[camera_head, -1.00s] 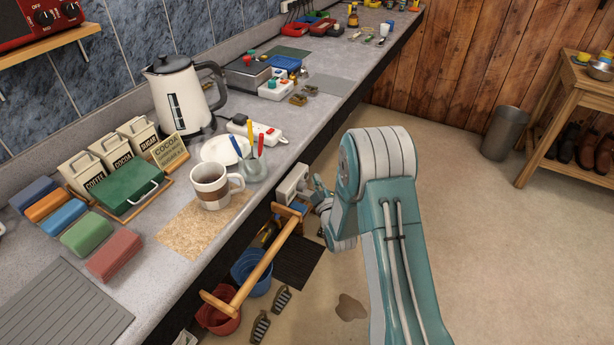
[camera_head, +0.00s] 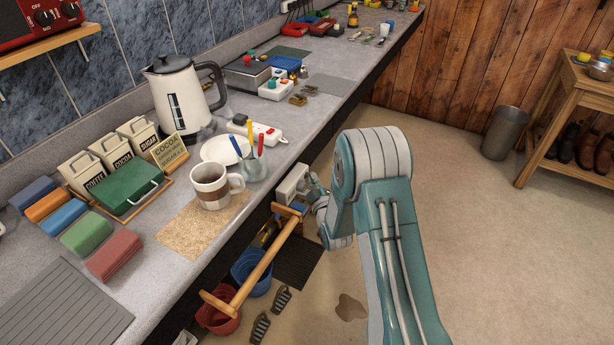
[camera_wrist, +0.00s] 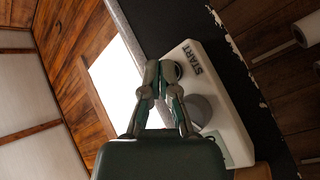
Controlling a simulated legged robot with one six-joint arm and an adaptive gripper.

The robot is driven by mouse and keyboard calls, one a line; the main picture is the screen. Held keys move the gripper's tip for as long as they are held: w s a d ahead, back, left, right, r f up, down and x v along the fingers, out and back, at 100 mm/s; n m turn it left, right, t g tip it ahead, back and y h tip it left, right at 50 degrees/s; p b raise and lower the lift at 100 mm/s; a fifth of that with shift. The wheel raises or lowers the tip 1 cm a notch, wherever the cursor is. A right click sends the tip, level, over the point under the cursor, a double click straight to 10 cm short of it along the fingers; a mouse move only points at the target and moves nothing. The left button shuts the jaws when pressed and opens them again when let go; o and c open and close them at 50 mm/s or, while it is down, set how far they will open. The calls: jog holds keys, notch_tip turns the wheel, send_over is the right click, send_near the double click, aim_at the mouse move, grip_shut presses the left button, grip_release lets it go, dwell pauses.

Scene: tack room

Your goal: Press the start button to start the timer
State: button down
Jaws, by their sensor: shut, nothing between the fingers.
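A white box (camera_wrist: 222,125) with the word START on its face is in the wrist view. It also shows in the head view (camera_head: 291,183), on the front side of the counter. A small dark round button (camera_wrist: 178,69) sits beside the START label. A larger grey round part (camera_wrist: 199,108) is lower on the face, partly hidden by my finger. My gripper (camera_wrist: 160,72) is shut and empty, its fingertips overlapping the button's left edge in the wrist view. Whether they touch it I cannot tell. In the head view my gripper (camera_head: 315,184) is just right of the box.
A wooden rail (camera_head: 255,270) runs along the counter front below the box. A mug (camera_head: 208,187), a jar of pens (camera_head: 254,168) and a power strip (camera_head: 262,134) stand on the counter above.

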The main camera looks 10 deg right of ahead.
dwell(0.3)
jog(key=shift+s+d, duration=0.4)
jog(key=shift+d, duration=0.1)
jog(key=s+d, duration=0.3)
jog(key=d, duration=0.2)
jog(key=shift+s, duration=0.25)
dwell(0.9)
